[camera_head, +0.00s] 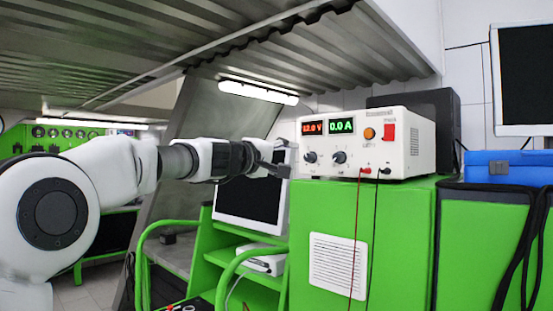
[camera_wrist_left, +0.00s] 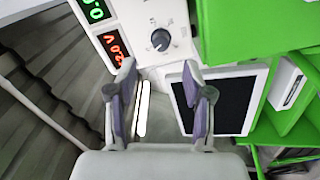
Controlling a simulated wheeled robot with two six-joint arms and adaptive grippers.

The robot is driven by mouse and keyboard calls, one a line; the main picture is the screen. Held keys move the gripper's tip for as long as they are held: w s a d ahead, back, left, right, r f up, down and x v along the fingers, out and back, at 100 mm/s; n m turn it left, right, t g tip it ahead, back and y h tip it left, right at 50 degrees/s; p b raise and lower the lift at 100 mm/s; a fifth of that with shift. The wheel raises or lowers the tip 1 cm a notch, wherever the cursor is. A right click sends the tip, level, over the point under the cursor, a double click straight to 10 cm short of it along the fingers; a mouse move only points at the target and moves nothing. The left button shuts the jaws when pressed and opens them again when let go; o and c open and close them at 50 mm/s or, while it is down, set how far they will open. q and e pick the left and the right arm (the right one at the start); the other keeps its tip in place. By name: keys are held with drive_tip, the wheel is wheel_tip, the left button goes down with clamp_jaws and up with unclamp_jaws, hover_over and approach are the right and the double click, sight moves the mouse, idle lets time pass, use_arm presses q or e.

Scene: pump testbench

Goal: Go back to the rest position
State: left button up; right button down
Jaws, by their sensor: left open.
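My left arm comes in from the left in the head view, stretched out toward the power supply. My left gripper (camera_head: 281,160) is just left of the power supply's front, near its lit displays and knobs. The left wrist view shows the left gripper (camera_wrist_left: 160,105) with its two fingers apart and nothing between them. The white power supply (camera_head: 377,145) stands on a green cabinet (camera_head: 400,215); its displays read about 12.0 V and 0.0 A. The power supply (camera_wrist_left: 150,14) also shows at the top of the wrist view. My right gripper is not in view.
A monitor (camera_head: 247,195) stands behind and below the gripper, above a green shelf (camera_head: 236,259). A red and a black lead hang from the power supply. A blue case (camera_head: 507,166) and another monitor (camera_head: 524,77) are at right. A metal canopy (camera_head: 190,55) hangs overhead.

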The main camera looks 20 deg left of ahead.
use_arm(q)
drive_tip(key=v, duration=0.3)
drive_tip(key=shift+s+a+f, duration=0.1)
drive_tip(key=shift+s+a, duration=0.05)
drive_tip(key=shift+s, duration=0.15)
